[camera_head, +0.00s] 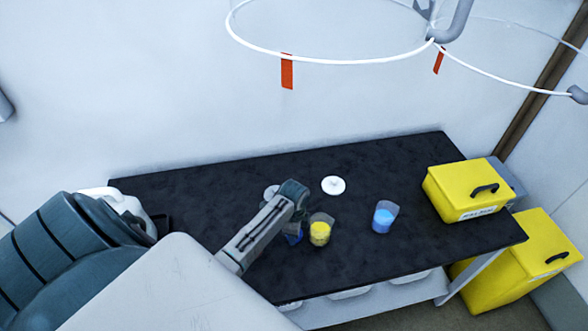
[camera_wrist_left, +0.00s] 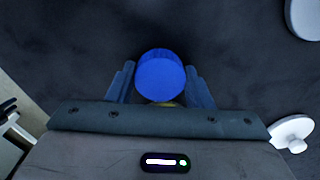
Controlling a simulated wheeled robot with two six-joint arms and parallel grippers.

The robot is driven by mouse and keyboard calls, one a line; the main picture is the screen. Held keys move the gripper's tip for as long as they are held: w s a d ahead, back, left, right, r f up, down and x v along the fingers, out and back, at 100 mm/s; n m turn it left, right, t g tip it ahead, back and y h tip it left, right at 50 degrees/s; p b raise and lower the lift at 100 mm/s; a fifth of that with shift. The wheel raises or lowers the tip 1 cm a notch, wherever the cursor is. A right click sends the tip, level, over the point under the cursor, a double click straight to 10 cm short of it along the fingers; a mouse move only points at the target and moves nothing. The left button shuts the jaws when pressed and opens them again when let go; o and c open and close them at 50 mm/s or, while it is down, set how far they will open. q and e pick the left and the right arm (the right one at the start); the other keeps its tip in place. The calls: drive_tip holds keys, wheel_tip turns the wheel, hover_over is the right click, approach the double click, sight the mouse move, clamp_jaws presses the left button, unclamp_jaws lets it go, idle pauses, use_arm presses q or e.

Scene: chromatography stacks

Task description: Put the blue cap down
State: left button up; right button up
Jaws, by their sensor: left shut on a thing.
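The blue cap (camera_wrist_left: 160,76) shows round and bright between the two fingers of my left gripper (camera_wrist_left: 161,88) in the left wrist view. The gripper is shut on it, over the dark tabletop. A small yellowish bit shows just below the cap there. In the head view my left arm reaches over the dark table (camera_head: 400,180), and its wrist hides most of the gripper. A blue patch (camera_head: 293,238) shows beside the arm, left of the yellow cup. The cap's height above the table is hard to tell. My right gripper is not in view.
A clear cup with yellow contents (camera_head: 320,234) and one with blue contents (camera_head: 383,220) stand on the table. A white lid (camera_head: 333,185) lies behind them; another white round piece (camera_head: 271,192) is partly hidden. A yellow case (camera_head: 465,190) sits at the right end.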

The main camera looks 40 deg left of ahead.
use_arm(q)
drive_tip(key=shift+f, duration=0.3)
drive_tip(key=o, duration=1)
drive_tip(key=shift+r, duration=0.3)
wheel_tip(320, 180, up, 12)
drive_tip(key=b, duration=0.3)
drive_tip(key=shift+r, duration=0.15)
